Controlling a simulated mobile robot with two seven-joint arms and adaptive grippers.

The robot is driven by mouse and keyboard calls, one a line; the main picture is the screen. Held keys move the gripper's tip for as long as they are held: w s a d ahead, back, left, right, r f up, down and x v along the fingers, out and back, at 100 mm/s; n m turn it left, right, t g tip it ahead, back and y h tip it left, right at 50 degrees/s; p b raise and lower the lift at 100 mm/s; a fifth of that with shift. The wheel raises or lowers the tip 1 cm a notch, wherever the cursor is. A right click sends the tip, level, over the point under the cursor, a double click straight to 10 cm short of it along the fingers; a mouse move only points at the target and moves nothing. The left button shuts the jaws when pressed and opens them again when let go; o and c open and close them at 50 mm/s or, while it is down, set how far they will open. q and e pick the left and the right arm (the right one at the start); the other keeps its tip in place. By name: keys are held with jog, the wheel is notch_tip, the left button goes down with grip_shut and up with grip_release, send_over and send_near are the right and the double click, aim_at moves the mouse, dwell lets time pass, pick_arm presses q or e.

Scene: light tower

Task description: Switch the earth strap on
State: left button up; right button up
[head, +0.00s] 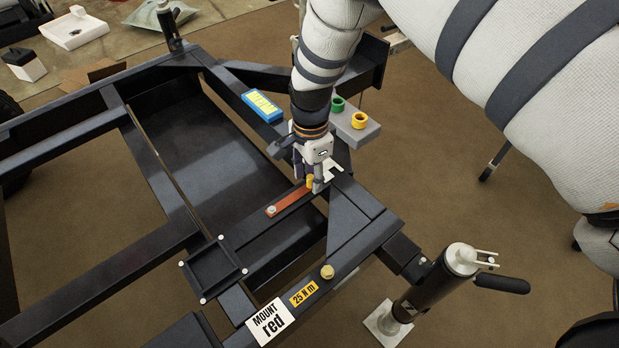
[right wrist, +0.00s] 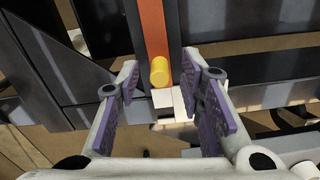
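The earth strap appears to be the orange-red bar (head: 287,204) lying along a dark frame beam, with a pale bolt at its near left end. Its yellow knob (head: 310,182) is at the other end. In the right wrist view the bar (right wrist: 152,30) runs up from the yellow knob (right wrist: 159,72). A white forked piece (head: 334,168) sits just right of the knob. My right gripper (head: 314,185) is over the knob, its purple-padded fingers apart on either side. Contact with the knob is not clear. My left gripper is out of view.
A black jack post (head: 430,285) with a handle stands at the lower right. A grey block with a green cup (head: 338,104) and a yellow cup (head: 359,120) is behind my right arm. A blue-yellow device (head: 263,106) lies on the frame. A square tray (head: 213,268) is lower left.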

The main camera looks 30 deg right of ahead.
jog(key=shift+f, duration=0.35)
jog(key=shift+c, duration=0.2)
grip_shut()
jog(key=shift+s+r, duration=0.1)
